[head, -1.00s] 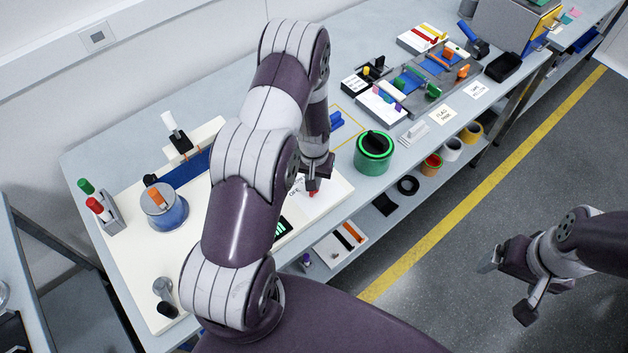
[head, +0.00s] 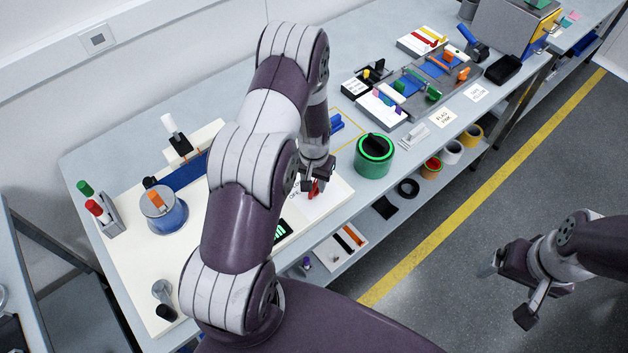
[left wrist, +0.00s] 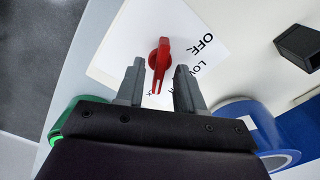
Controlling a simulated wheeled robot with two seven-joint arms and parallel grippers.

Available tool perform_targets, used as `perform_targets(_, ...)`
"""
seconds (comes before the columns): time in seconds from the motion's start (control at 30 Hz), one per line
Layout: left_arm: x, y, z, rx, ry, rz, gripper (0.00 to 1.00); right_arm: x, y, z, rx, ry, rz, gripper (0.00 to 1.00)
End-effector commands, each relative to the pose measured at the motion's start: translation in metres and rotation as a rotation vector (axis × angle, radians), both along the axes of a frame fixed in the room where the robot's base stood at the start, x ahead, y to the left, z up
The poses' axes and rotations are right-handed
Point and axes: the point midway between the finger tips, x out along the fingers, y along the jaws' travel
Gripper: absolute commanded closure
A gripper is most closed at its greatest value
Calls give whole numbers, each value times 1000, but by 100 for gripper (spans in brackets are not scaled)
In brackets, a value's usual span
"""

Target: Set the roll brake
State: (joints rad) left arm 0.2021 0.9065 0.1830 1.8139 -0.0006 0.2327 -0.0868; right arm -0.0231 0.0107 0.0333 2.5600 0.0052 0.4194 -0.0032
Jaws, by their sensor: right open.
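A red dial knob (left wrist: 159,62) stands on a white card (left wrist: 125,35) lettered OFF and LO…, with further lettering hidden by a finger. A pale mark on the knob's near end points down in the left wrist view, away from OFF. My left gripper (left wrist: 160,88) is open, with one finger on each side of the knob's near end and visible gaps. In the head view my left gripper (head: 313,182) is over the red knob (head: 315,190), which is partly covered. My right gripper (head: 507,292) is open and empty over the floor, right of the bench.
A green-rimmed canister (head: 374,157) stands right of the left gripper. A blue roll (left wrist: 255,122) shows beside the left gripper in the wrist view. Trays with coloured parts (head: 440,65) lie farther back.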

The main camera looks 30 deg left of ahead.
Motion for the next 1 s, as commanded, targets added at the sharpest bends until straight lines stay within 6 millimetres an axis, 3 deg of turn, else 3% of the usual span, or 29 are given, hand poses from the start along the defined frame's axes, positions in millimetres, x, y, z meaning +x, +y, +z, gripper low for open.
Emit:
perform_targets(0.27,0,0,5,0,0,1,63,0,0,-4,0,0,0,11)
perform_targets(0.37,0,0,23,0,-3,1,63,0,0,-10,0,0,0,11)
perform_targets(0.7,-1,0,107,0,-3,1,63,0,0,-29,0,0,0,11)
perform_targets(0.8,-1,0,120,0,-2,1,63,0,0,-31,0,0,0,11)
perform_targets(1.0,-2,0,127,0,1,1,63,0,0,-30,0,0,0,11)
